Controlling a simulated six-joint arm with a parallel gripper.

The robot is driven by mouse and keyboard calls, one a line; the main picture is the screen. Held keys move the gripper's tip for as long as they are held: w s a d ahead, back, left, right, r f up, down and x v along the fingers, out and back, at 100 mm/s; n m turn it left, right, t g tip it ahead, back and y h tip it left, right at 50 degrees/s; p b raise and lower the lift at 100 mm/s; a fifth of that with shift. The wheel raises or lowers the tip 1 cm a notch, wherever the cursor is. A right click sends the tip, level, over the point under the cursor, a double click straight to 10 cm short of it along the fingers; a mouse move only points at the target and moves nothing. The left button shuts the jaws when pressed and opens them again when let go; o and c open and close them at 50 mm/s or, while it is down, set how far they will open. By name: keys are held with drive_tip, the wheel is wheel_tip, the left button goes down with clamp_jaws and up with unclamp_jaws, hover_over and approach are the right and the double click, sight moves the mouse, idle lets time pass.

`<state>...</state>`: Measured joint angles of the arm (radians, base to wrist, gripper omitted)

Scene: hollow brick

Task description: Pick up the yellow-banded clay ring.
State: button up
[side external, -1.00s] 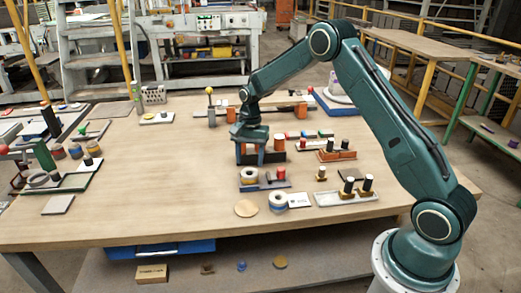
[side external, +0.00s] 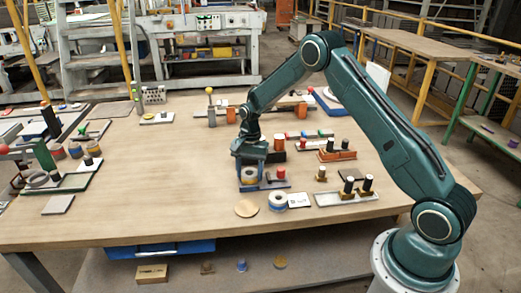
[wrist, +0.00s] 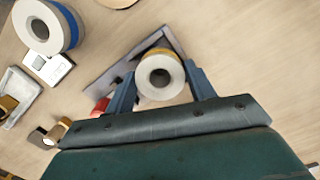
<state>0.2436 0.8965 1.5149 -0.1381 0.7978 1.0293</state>
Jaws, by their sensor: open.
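The yellow-banded clay ring (wrist: 160,78) is pale with a round hole and a yellow band showing along its far side in the wrist view. In the side view the ring (side external: 249,174) stands on the left part of a small grey plate (side external: 273,184). My gripper (wrist: 159,69) is open, with one blue finger on each side of the ring. From the side view my gripper (side external: 250,179) is low over the plate, around the ring. I cannot tell whether either finger touches it.
A red-topped peg (side external: 281,174) stands close at the right on the same plate. A blue-banded ring (side external: 278,201), a white card (side external: 299,200) and a tan disc (side external: 246,208) lie in front. A tray with black-topped pegs (side external: 336,199) is at the right.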

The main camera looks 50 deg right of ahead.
drive_tip(key=c, duration=0.7)
drive_tip(key=shift+r, duration=0.2)
wheel_tip(320, 180, up, 20)
drive_tip(key=shift+f, duration=0.15)
idle(0.7)
